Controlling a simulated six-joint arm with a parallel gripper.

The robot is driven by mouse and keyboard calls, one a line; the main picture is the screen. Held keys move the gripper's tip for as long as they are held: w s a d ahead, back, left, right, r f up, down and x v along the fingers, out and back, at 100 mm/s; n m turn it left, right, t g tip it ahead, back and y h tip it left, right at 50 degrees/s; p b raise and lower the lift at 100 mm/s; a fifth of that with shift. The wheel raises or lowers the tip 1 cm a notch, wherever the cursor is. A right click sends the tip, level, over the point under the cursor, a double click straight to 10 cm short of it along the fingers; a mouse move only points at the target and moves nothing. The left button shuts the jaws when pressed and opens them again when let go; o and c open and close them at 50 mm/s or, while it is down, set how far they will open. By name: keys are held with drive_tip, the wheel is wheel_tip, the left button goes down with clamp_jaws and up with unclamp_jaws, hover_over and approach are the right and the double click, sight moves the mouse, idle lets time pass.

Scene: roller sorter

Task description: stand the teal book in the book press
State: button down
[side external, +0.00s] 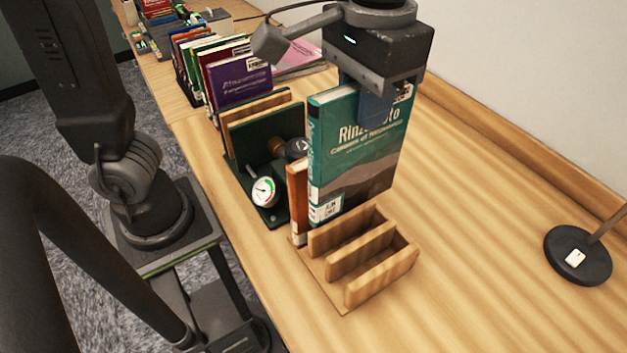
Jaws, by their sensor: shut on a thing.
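The teal book (355,160) is upright in my gripper (378,105), which is shut on its top edge. Its cover, with white title lettering, faces the camera, and a white label is low on its spine side. The lower edge of the book is just above or behind the slotted wooden rack; I cannot tell whether they touch. What I take to be the book press (279,135) stands to the left, with a dark green plate, a round dial gauge (264,191) and wooden boards (258,112) behind. The teal book's left edge overlaps part of it in this view.
The slotted wooden rack (380,283) stands in front, with an orange-brown book (297,192) at its far left slot. A row of books (240,84) stands behind the press. A black round lamp base (578,256) is at right.

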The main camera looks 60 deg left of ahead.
wheel_tip(320, 180, up, 9)
drive_tip(key=shift+r, duration=0.15)
drive_tip(key=w+a, duration=0.4)
drive_tip(key=a, duration=1.2)
drive_tip(key=s+a, duration=0.4)
drive_tip(key=a, duration=1.2)
wheel_tip(320, 180, down, 23)
drive_tip(key=shift+w+d, duration=0.2)
drive_tip(key=shift+d, duration=0.15)
